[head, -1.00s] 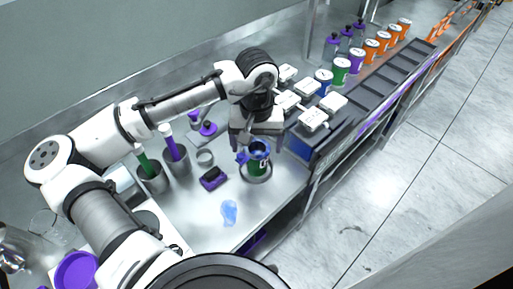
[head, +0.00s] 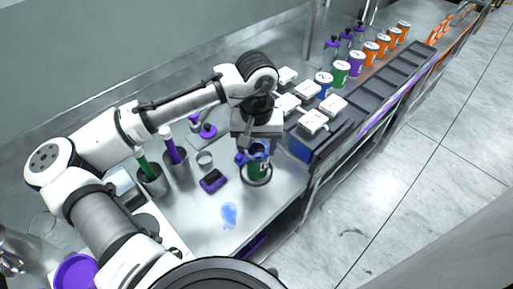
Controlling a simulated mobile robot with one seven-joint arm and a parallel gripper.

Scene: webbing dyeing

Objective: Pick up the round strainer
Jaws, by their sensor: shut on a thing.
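The round strainer (head: 242,158) appears as a small blue piece at the top of a green can (head: 262,170); most of it is hidden by my gripper. The green can stands upright inside a dark ring-shaped base (head: 258,183) near the table's front edge. My gripper (head: 256,148) points down directly over the can and is shut on the blue strainer. The fingertips are small and partly hidden, and I cannot tell whether the strainer still touches the can's rim.
A dark purple block (head: 213,181), a small metal ring (head: 205,158) and a pale blue patch (head: 229,215) lie nearby. Grey cups (head: 152,181) hold green and purple handles. White-topped blocks (head: 313,121) stand close on the right. A purple bowl (head: 76,271) is at lower left.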

